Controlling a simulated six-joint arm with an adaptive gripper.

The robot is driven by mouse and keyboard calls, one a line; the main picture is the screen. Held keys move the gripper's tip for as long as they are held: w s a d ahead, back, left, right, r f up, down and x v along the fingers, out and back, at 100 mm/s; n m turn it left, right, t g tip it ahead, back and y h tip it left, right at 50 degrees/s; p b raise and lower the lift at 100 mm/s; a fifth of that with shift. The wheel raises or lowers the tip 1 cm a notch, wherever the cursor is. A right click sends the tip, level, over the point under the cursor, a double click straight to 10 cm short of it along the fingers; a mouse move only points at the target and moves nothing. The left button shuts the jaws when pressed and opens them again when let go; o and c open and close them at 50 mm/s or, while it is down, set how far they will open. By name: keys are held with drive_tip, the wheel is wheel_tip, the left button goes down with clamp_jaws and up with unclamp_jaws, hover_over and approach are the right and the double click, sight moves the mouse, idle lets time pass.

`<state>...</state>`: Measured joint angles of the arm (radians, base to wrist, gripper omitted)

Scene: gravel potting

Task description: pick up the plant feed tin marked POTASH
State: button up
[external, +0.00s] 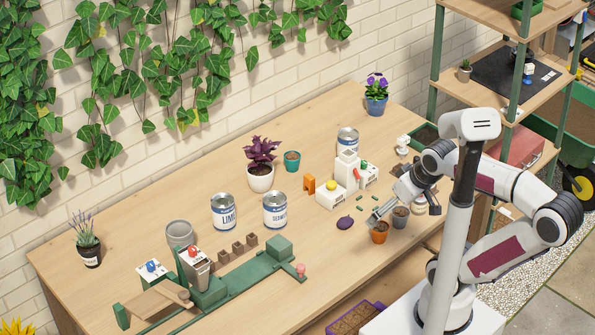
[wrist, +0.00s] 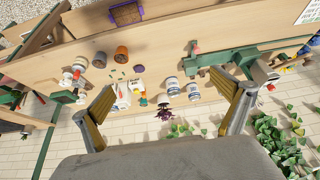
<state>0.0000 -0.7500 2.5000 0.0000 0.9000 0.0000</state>
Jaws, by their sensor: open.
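Three white-and-blue tins stand upright on the wooden bench. One tin (external: 223,213) reads LIME or similar, and the tin (external: 275,212) to its right has a different word, only partly legible. The third tin (external: 347,136) stands farther back, partly hidden behind a white device, its label unreadable. I cannot read POTASH on any tin. In the wrist view two tins show, one (wrist: 171,84) beside another (wrist: 193,91), between my spread fingers in the picture. My gripper (external: 376,215) is open and empty, above the bench near the terracotta pot, apart from all tins.
The white device (external: 346,172) with coloured buttons stands in front of the third tin. A purple-leaved plant (external: 261,152) stands behind the two nearer tins. A green fixture (external: 240,283) lies in front.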

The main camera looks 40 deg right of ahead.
idle(0.4)
drive_tip(key=c, duration=0.9)
drive_tip(key=m+t+h, duration=0.2)
drive_tip(key=t+h, duration=0.2)
drive_tip(key=t, duration=0.1)
hover_over(355, 140)
drive_tip(key=s+a, duration=0.7)
drive_tip(key=a, duration=0.2)
wheel_tip(355, 140, down, 8)
drive_tip(key=r, duration=0.1)
drive_tip(key=shift+w+d+f+t+y, duration=0.25)
drive_tip(key=shift+w+d+f+t, duration=0.25)
drive_tip(key=shift+d+f, duration=1.3)
drive_tip(key=shift+w+d+f+t+y, duration=0.2)
drive_tip(key=shift+w+d+f+t, duration=0.55)
drive_tip(key=shift+f, duration=1.85)
drive_tip(key=shift+w+d+f+t+y, duration=0.15)
drive_tip(key=shift+w+d+f+y, duration=0.15)
drive_tip(key=shift+d+f, duration=1.6)
drive_tip(key=shift+a+f, duration=0.3)
drive_tip(key=shift+a, duration=0.05)
